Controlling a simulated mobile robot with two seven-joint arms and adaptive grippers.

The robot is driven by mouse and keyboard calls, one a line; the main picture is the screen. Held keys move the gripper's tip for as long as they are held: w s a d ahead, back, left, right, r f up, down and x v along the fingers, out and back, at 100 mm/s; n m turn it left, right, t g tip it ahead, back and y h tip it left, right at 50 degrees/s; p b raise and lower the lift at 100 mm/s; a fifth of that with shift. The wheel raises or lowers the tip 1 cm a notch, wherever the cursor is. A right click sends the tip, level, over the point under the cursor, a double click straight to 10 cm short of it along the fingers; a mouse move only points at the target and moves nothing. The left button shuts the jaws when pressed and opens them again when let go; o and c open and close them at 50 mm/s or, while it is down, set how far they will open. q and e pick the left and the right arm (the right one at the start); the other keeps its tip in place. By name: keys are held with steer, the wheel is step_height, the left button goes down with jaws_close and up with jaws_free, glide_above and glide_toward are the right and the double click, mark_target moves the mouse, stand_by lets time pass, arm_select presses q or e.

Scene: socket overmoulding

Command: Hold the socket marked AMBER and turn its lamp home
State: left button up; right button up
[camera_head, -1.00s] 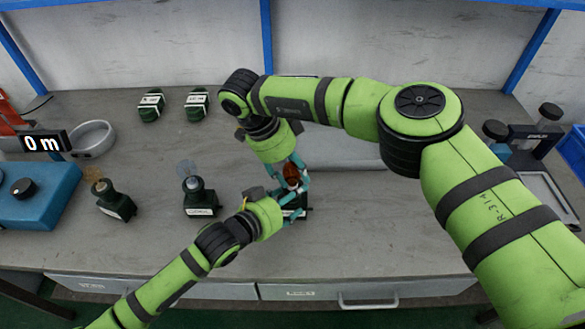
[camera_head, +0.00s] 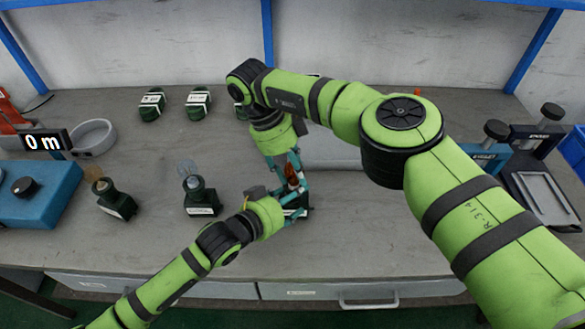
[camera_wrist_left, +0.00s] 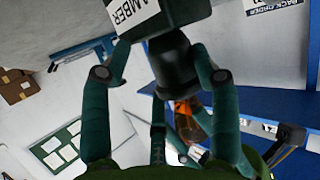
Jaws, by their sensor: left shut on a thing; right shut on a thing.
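The dark green socket with the white AMBER label (camera_wrist_left: 140,12) is between the fingers of my left gripper (camera_wrist_left: 165,76), which is shut on it. The amber lamp (camera_head: 291,175) is upright above the socket. My right gripper (camera_head: 291,181) is shut on the lamp from above. The lamp also shows orange in the left wrist view (camera_wrist_left: 193,114), beyond the socket's black collar (camera_wrist_left: 172,58). How deep the lamp sits in the socket is hidden.
Two other dark sockets with lamps (camera_head: 201,195) (camera_head: 115,203) stand to the left. Dark green labelled pieces (camera_head: 152,104) (camera_head: 198,103) lie at the back. A grey round dish (camera_head: 93,138) and a blue box with a knob (camera_head: 42,195) are far left.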

steer(key=m, duration=0.2)
steer(key=m+g, duration=0.1)
steer(key=m, duration=0.1)
steer(key=m+y, duration=0.1)
steer(key=shift+w+d+r+m+g, duration=0.15)
steer(key=shift+d+m+g, duration=0.15)
steer(key=shift+m+g, duration=0.1)
steer(key=m+y, duration=0.1)
steer(key=m, duration=0.1)
steer(key=m+y, duration=0.1)
steer(key=m, duration=0.2)
steer(key=shift+g, duration=0.4)
steer(key=m+y, duration=0.2)
steer(key=m, duration=0.3)
steer(key=shift+a+m, duration=0.1)
steer(key=shift+m, duration=0.2)
steer(key=m+y, duration=0.1)
steer(key=m, duration=0.1)
steer(key=shift+a+m, duration=0.1)
steer(key=shift+m, duration=0.3)
steer(key=shift+s+a+r+m+t+y, duration=0.1)
steer(key=shift+s+m+t+y, duration=0.1)
steer(key=shift+m+t+y, duration=0.35)
steer(key=shift+a+m, duration=0.1)
steer(key=shift+m, duration=0.15)
steer(key=o, duration=1.1)
steer(key=shift+o, duration=0.2)
steer(key=shift+s, duration=0.1)
